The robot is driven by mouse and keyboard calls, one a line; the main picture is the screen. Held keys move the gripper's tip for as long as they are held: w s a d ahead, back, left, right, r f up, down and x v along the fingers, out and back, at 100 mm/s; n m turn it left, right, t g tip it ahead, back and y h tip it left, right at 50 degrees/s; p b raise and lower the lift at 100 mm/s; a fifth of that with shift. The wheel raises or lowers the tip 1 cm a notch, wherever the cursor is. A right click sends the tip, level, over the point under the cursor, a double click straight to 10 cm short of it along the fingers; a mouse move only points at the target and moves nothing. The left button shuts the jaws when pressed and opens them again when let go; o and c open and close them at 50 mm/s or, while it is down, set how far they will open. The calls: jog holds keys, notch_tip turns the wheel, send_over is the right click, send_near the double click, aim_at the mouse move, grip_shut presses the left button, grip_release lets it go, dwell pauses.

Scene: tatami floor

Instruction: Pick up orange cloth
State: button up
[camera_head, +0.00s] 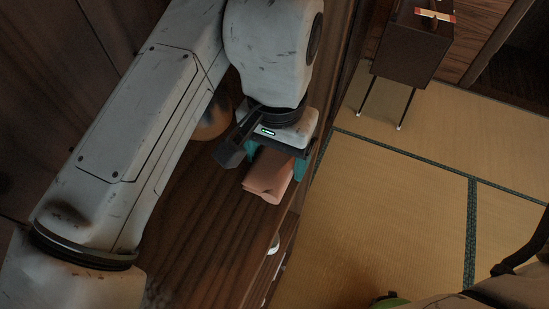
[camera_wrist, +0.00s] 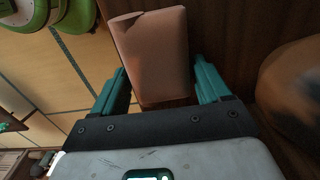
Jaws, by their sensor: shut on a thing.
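The orange cloth (camera_head: 268,178) is a folded, pinkish-orange bundle at the right edge of a dark wooden surface (camera_head: 205,235). My gripper (camera_head: 277,163) is above it in the head view, with teal fingers on either side of its upper end. In the wrist view the cloth (camera_wrist: 153,50) lies between the two teal fingers (camera_wrist: 165,78) and reaches out past their tips. My gripper is shut on the cloth. The part of the cloth under the gripper body is hidden in the head view. I cannot tell whether the cloth is clear of the wood.
A round brown object (camera_head: 213,123) stands close beside my gripper, partly hidden by my arm; it shows blurred in the wrist view (camera_wrist: 295,85). Open tatami floor (camera_head: 415,190) lies to the right. A dark cabinet on thin legs (camera_head: 411,43) stands at the back.

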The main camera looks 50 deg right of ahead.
aim_at(276, 156)
jog(key=shift+r, duration=0.45)
notch_tip(276, 156, up, 2)
jog(key=shift+r, duration=0.25)
jog(key=s+d+r+b, duration=0.1)
jog(key=s+d+r, duration=0.3)
jog(key=s+r, duration=0.5)
jog(key=shift+s+r, duration=0.3)
jog(key=shift+s, duration=1.95)
jog(key=o, duration=0.5)
jog(key=c, duration=0.4)
jog(key=shift+s, duration=0.1)
